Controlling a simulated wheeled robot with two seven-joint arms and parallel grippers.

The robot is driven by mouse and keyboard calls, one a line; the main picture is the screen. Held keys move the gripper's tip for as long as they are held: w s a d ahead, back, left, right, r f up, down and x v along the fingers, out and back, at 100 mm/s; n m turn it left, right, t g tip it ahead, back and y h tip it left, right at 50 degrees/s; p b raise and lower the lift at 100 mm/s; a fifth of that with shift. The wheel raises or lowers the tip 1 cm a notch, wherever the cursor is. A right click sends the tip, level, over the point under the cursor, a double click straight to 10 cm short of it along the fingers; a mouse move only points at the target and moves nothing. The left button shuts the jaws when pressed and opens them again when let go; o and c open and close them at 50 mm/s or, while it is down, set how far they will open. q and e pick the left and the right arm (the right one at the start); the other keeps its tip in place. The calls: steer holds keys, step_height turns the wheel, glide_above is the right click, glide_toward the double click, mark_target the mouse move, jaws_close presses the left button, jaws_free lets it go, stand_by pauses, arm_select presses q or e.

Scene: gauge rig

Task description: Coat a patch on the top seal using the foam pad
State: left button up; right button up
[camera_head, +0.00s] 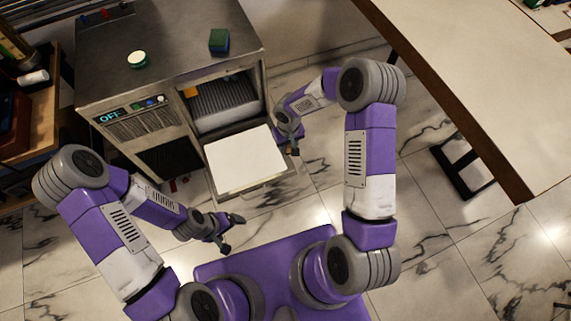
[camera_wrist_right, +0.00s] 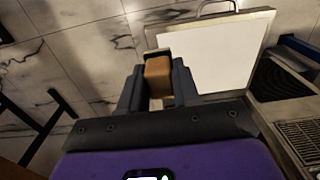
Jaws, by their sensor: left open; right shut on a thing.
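My right gripper (camera_head: 291,146) is shut on a brown block, likely the foam pad, beside the right edge of the lowered door. The right wrist view shows the block (camera_wrist_right: 158,76) between the fingers; in the head view it is not clearly visible. The metal machine (camera_head: 165,50) stands at the back with its front opening (camera_head: 222,103) uncovered. I cannot pick out the top seal as a separate part at the opening's upper edge. My left gripper (camera_head: 228,232) is open and empty, low in front of the door.
The door (camera_head: 240,160) lies folded down with a white inner face. On the machine top are a green-blue block (camera_head: 219,40) and a round white-and-green tin (camera_head: 137,59). The display (camera_head: 109,115) reads OFF.

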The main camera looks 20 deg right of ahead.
arm_select(q)
steer(key=shift+f+b, duration=3.9)
steer(key=shift+f, duration=0.55)
arm_select(e)
steer(key=shift+w+a+f, duration=0.2)
steer(key=shift+w+f, duration=0.15)
steer(key=shift+f, duration=3.5)
steer(key=shift+w+a+f, duration=0.25)
steer(key=shift+w+f, duration=0.15)
steer(key=shift+f, duration=3.4)
steer(key=shift+w+a+f, duration=0.2)
steer(key=shift+w+f, duration=0.15)
steer(key=shift+f, duration=3.5)
steer(key=shift+a+r, duration=0.1)
steer(key=shift+a, duration=0.35)
steer(key=shift+s+a+p, duration=0.1)
steer(key=shift+a+p, duration=0.4)
steer(key=shift+a, duration=1)
steer(key=shift+d+r, duration=0.1)
steer(key=shift+d, duration=1.85)
arm_select(q)
steer(key=shift+r+p, duration=1.95)
steer(key=shift+r, duration=0.45)
arm_select(e)
step_height(320, 180, up, 8)
steer(key=shift+f, duration=0.25)
